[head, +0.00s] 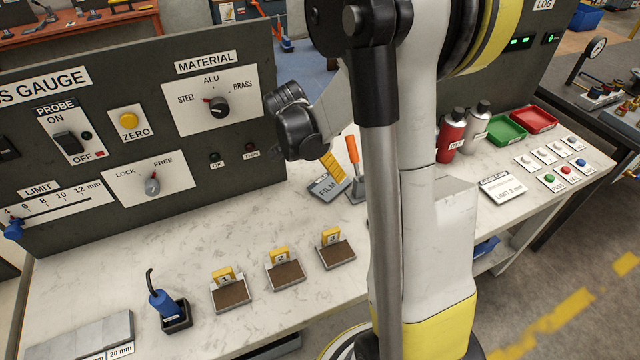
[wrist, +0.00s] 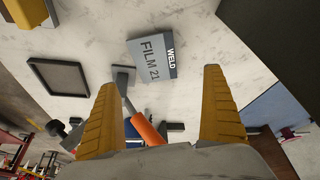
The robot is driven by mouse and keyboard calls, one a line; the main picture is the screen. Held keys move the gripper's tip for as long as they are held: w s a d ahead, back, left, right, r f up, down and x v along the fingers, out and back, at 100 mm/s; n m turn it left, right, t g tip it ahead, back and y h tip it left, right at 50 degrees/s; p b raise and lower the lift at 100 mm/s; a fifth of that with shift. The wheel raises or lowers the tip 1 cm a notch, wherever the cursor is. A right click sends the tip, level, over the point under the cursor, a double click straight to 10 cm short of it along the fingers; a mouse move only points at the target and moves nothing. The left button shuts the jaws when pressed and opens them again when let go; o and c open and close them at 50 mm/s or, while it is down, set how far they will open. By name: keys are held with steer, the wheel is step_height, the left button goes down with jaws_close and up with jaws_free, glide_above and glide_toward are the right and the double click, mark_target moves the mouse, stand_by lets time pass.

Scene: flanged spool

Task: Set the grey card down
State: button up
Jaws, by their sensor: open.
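The grey card (head: 322,190), marked FILM, appears to lie on the marble-look bench behind the row of numbered stands. In the wrist view the grey card (wrist: 151,59) reads FILM 21 and has a WELD strip along one edge. My gripper (wrist: 160,80) is open, its two yellow fingers apart and nothing held between them. The card shows beyond the fingertips, apart from them in the picture. In the head view my gripper (head: 338,172) is just above the card, partly hidden by my arm.
An orange-handled tool (head: 353,152) stands close to the card; its handle (wrist: 146,131) shows between my fingers. Numbered stands (head: 284,273) line the bench front. The gauge panel (head: 90,200) rises behind. Red and grey bottles (head: 452,138) and trays stand right. Bare bench lies left of the card.

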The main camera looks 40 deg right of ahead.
mark_target(330, 184)
steer(key=b+x, duration=0.1)
steer(key=x, duration=0.3)
steer(key=f+b, duration=0.2)
steer(key=f, duration=0.1)
steer(key=d+f, duration=0.1)
steer(key=shift+s+f+b, duration=0.2)
steer(key=shift+s+b, duration=0.15)
steer(key=shift+b, duration=0.05)
steer(key=shift+d+f, duration=0.1)
steer(key=shift+f, duration=0.2)
steer(key=shift+r, duration=0.1)
steer(key=c, duration=1.4)
steer(key=shift+r, duration=0.1)
step_height(330, 184, up, 4)
steer(key=shift+f+p, duration=0.1)
steer(key=shift+p, duration=1.1)
steer(key=a+p, duration=0.1)
steer(key=a, duration=0.5)
steer(key=s+a+p, duration=0.1)
steer(key=a, duration=0.5)
steer(key=s+a, duration=0.1)
steer(key=a, duration=0.5)
steer(key=shift+s+f+p, duration=0.2)
steer(key=shift+p, duration=0.2)
